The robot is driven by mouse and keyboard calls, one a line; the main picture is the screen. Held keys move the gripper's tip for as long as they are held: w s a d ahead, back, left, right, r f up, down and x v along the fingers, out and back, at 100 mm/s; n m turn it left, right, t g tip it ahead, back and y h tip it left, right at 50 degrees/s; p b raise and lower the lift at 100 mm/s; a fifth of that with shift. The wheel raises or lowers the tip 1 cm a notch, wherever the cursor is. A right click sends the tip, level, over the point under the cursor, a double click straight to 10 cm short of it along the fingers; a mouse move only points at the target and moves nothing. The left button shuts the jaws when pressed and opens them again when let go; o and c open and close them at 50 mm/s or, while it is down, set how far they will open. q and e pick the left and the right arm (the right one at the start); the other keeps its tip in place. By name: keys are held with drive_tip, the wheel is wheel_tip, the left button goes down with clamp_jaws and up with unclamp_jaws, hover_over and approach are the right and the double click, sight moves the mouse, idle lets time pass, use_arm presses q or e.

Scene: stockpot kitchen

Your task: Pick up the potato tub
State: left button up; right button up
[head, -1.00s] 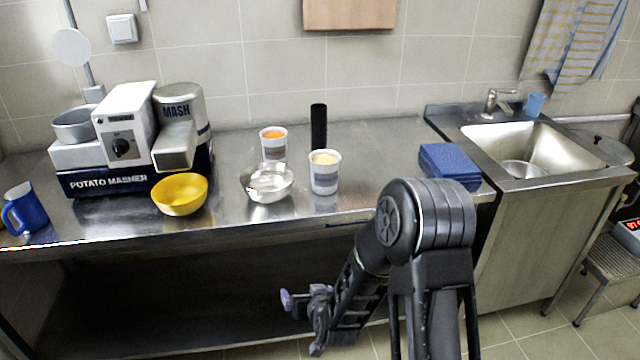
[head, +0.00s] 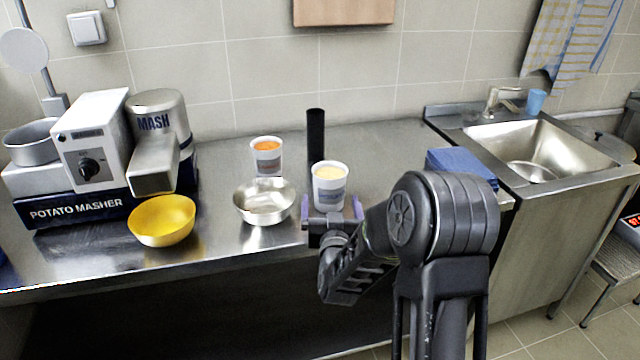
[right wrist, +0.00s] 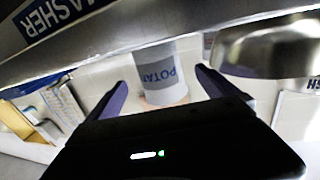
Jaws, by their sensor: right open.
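The potato tub (head: 330,187) is a white cup with a grey-blue label and pale yellow contents. It stands upright near the front of the steel counter. My right gripper (head: 332,208) is open at the counter's front edge, with one purple finger on each side of the tub's lower part in the head view. In the right wrist view the tub (right wrist: 160,72), its label reading "POTA", shows between the two spread fingers (right wrist: 162,82). I cannot tell whether either finger touches it. My left gripper is not in view.
A steel bowl (head: 265,203) stands close left of the tub, with a yellow bowl (head: 162,222) and potato masher (head: 95,165) farther left. A tub with orange contents (head: 267,158) and a black cylinder (head: 316,135) stand behind. Blue cloths (head: 460,166) lie right.

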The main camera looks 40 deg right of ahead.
drive_tip(key=shift+s+r, duration=0.15)
drive_tip(key=shift+s, duration=0.1)
drive_tip(key=shift+x, duration=1.35)
drive_tip(key=shift+w+d+p, duration=0.1)
drive_tip(key=shift+w+p, duration=0.15)
drive_tip(key=shift+p, duration=0.05)
drive_tip(key=p+x, duration=0.1)
drive_tip(key=x, duration=0.3)
drive_tip(key=shift+w+d, duration=0.1)
drive_tip(key=shift+w, duration=0.2)
drive_tip(key=c, duration=2)
